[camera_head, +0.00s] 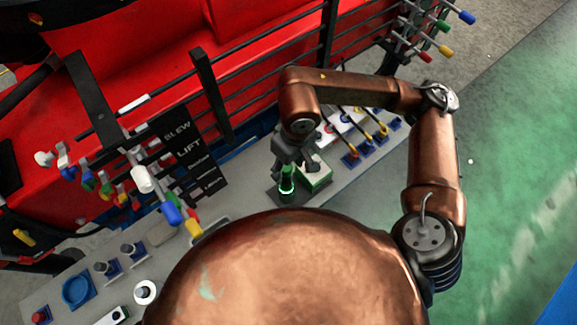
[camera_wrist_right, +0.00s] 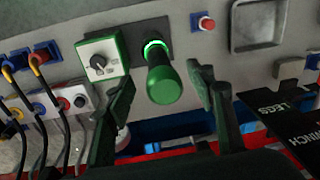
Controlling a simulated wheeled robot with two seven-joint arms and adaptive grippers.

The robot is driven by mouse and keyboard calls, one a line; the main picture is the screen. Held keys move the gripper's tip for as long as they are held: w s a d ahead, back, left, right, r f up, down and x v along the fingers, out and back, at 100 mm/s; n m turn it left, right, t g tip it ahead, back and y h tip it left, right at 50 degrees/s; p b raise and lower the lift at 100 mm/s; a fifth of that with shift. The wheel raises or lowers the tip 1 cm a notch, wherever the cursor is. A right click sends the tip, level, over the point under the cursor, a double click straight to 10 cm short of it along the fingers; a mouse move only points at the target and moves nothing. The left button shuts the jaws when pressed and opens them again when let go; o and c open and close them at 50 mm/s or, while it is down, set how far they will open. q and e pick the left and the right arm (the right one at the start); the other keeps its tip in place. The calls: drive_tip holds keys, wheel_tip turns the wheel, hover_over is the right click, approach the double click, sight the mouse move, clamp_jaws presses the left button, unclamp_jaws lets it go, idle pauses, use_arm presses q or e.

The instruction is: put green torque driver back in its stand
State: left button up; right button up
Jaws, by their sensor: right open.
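The green torque driver (camera_wrist_right: 165,85) shows in the right wrist view with its rounded handle end toward the camera. A pale, glowing ring (camera_wrist_right: 153,46) is at its far end. In the head view the driver (camera_head: 287,184) stands about upright on a dark stand base (camera_head: 284,197), just below my right gripper (camera_head: 288,163). In the wrist view my right gripper (camera_wrist_right: 158,80) is open, with one finger on each side of the driver and visible gaps. How deep the driver sits in the stand is hidden. My left gripper is not in view.
A white-and-green box with a knob (camera_wrist_right: 102,62) stands close beside the driver. Cables plug into blue sockets (camera_wrist_right: 45,50) further left. A grey tray (camera_wrist_right: 258,25) and red button (camera_wrist_right: 207,23) are right. Coloured levers (camera_head: 170,212) and black label plates (camera_head: 190,150) line the bench.

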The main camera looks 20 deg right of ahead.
drive_tip(key=shift+d+r+p, duration=0.2)
drive_tip(key=shift+r+p, duration=0.35)
drive_tip(key=shift+r, duration=1.8)
wheel_tip(320, 180, up, 12)
drive_tip(key=d, duration=0.1)
